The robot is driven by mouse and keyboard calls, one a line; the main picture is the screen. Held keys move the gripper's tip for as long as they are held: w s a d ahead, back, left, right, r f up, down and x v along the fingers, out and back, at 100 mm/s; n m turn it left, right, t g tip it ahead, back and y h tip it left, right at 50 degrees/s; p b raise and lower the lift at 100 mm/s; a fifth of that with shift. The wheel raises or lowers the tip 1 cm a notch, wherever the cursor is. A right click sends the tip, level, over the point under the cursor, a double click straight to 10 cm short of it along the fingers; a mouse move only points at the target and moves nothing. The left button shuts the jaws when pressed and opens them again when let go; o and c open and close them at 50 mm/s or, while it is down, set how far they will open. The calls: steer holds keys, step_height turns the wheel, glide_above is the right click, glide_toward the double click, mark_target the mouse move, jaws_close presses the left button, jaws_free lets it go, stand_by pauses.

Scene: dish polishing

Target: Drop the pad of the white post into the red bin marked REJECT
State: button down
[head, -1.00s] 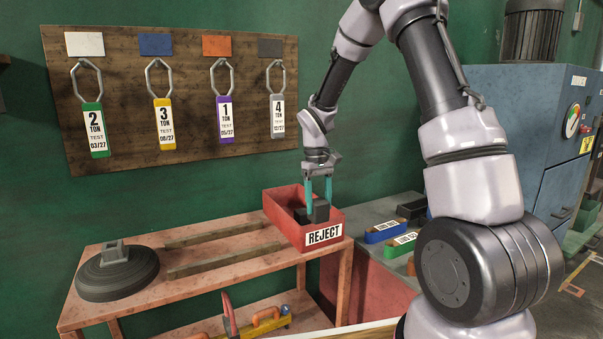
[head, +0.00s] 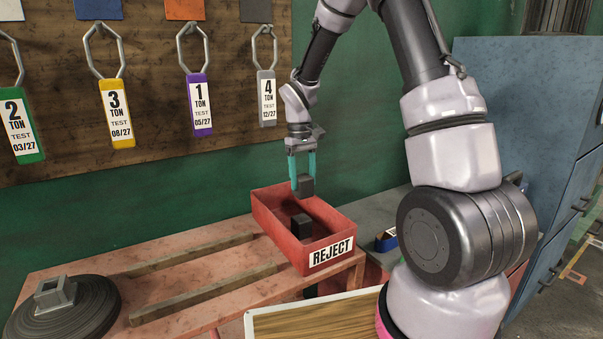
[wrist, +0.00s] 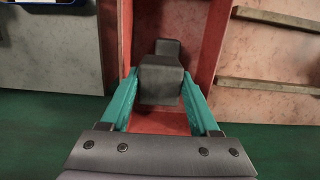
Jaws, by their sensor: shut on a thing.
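My gripper (head: 303,180) is shut on a dark grey block (head: 306,187), with one teal finger on each side. The block is above the red bin (head: 262,222), whose front carries a REJECT label (head: 331,252). A second dark block (head: 301,226) lies inside the bin. In the wrist view the held block (wrist: 160,80) is between the fingers, partly covering the other block (wrist: 168,47), with red bin walls at both sides. A white plate (head: 10,10) is at the top left of the board. I cannot tell from the block itself which post it belongs to.
The wooden board (head: 240,95) carries hooks with tags. A round dark base with a square socket (head: 55,292) sits at the bench's left. Two wooden strips (head: 205,293) lie left of the bin. A blue cabinet (head: 525,90) stands at the right.

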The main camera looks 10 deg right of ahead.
steer(key=shift+f, duration=2.5)
steer(key=shift+c, duration=0.2)
jaws_free()
steer(key=r, duration=0.7)
steer(key=w+r, duration=0.1)
steer(key=r, duration=0.2)
steer(key=shift+w+a+r, duration=0.1)
steer(key=shift+a+r, duration=0.1)
steer(key=shift+r, duration=0.15)
steer(key=shift+r, duration=0.15)
step_height(320, 180, up, 6)
steer(key=m+t, duration=0.1)
glide_above(303, 193)
steer(key=d, duration=0.2)
steer(key=s+d+r+m+t+y, duration=0.1)
steer(key=s+d+r+m+t, duration=0.15)
steer(key=s+r, duration=0.45)
steer(key=s+d+r+m+t+y, duration=0.1)
steer(key=s+d+r+m+t, duration=0.1)
steer(key=s+r+m+t, duration=0.2)
steer(key=s+r+t, duration=0.1)
steer(key=s+r, duration=0.2)
steer(key=s, duration=0.5)
steer(key=shift+s, duration=0.4)
